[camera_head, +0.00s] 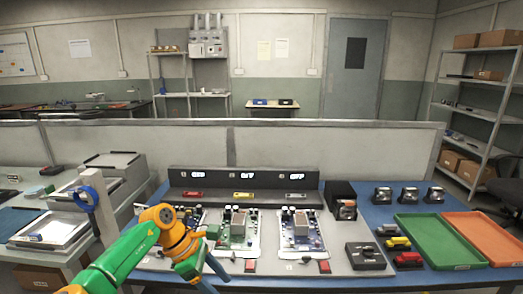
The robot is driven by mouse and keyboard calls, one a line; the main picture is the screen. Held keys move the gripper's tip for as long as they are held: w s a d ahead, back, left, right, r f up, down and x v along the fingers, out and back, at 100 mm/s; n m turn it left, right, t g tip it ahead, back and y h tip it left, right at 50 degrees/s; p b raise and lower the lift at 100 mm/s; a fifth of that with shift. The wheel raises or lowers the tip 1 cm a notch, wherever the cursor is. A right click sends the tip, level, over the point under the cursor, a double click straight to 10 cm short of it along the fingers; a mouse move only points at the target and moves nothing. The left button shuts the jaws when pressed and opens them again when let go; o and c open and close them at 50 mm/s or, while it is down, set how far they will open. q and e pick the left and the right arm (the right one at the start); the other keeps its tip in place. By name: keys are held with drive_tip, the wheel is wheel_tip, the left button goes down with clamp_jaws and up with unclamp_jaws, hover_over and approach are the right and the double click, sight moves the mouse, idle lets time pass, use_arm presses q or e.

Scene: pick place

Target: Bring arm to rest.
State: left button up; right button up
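My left arm, green and orange, comes in from the lower left and bends over the front left of the blue workbench (378,213). My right gripper is not in view.
Circuit boards (237,230) lie on a grey fixture, with a black box (365,256) at its right. A green tray (438,242) and an orange tray (487,236) lie further right. A low partition (300,150) stands behind.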

use_arm(q)
drive_tip(key=w+d+f+n+t+h, duration=0.2)
drive_tip(key=d+f+n+t+h, duration=0.4)
drive_tip(key=d+n, duration=0.6)
drive_tip(key=s+a+f+n+t+y+p, duration=0.1)
drive_tip(key=s+a+f+n+t+y, duration=0.15)
drive_tip(key=a+f+n, duration=0.55)
drive_tip(key=s+a+f+n+t+y, duration=0.2)
drive_tip(key=s+a+f+n+y, duration=0.1)
drive_tip(key=f+n, duration=0.9)
drive_tip(key=s+a+f+n+g+y, duration=0.1)
drive_tip(key=s+a+f+n+y, duration=0.1)
drive_tip(key=s+a+f+n, duration=0.25)
drive_tip(key=s+a+f+n+g+y, duration=0.2)
drive_tip(key=s+f+n, duration=0.1)
drive_tip(key=s+n, duration=0.35)
drive_tip(key=s+a+f+n+g+y, duration=0.1)
drive_tip(key=s+a+f+n+g, duration=0.1)
drive_tip(key=s, duration=1)
drive_tip(key=s+a+f+n+g+y, duration=0.1)
drive_tip(key=s+f+n+g, duration=0.3)
drive_tip(key=s, duration=0.8)
drive_tip(key=shift+a+f+n+y+p, duration=0.35)
drive_tip(key=shift+a+n+p, duration=0.15)
drive_tip(key=shift+n, duration=0.6)
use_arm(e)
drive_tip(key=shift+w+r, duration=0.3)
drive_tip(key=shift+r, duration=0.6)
